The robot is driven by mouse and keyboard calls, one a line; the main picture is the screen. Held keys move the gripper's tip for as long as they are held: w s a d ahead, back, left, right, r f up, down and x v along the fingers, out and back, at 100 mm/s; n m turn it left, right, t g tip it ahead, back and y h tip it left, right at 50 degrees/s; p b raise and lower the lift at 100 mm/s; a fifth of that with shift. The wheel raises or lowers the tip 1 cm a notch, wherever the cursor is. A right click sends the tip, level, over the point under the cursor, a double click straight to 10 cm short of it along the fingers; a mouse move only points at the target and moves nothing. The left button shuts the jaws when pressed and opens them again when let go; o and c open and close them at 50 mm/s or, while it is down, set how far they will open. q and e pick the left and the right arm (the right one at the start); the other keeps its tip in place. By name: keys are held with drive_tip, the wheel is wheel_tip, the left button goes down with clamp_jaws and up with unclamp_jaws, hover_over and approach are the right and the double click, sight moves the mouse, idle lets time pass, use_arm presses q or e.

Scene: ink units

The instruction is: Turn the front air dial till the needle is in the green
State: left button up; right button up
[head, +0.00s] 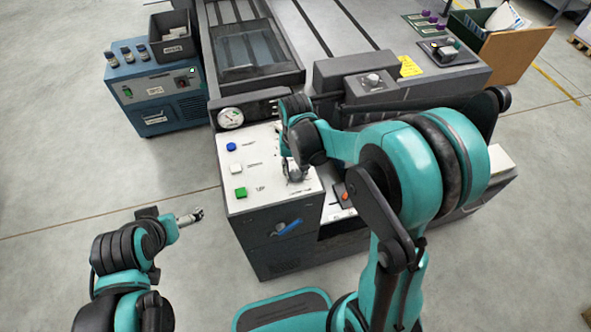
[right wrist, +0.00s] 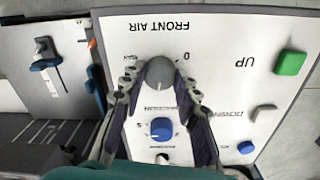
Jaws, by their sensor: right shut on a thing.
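The front air dial (right wrist: 160,73) is a grey knob on the white panel under the upside-down "FRONT AIR" label in the right wrist view. My right gripper (right wrist: 158,78) has its fingers on either side of the dial and is shut on it. In the head view my right gripper (head: 293,173) is at the panel's right part, and the dial is mostly hidden by it. The round gauge (head: 230,118) stands at the panel's back left; its needle is too small to read surely against the green. My left gripper (head: 194,216) hangs over the floor, left of the machine.
Blue (head: 231,146), white (head: 235,169) and green (head: 240,192) buttons line the panel's left side. A blue knob (right wrist: 161,128) sits close by, between my right fingers. A blue-handled lever (head: 287,228) is on the machine's front. A blue unit (head: 155,92) stands at the left.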

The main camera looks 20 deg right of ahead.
sight(296, 173)
drive_tip(key=shift+m, duration=2.1)
drive_tip(key=o, duration=1.2)
drive_tip(key=shift+c, duration=0.2)
wheel_tip(296, 173, up, 12)
idle(0.8)
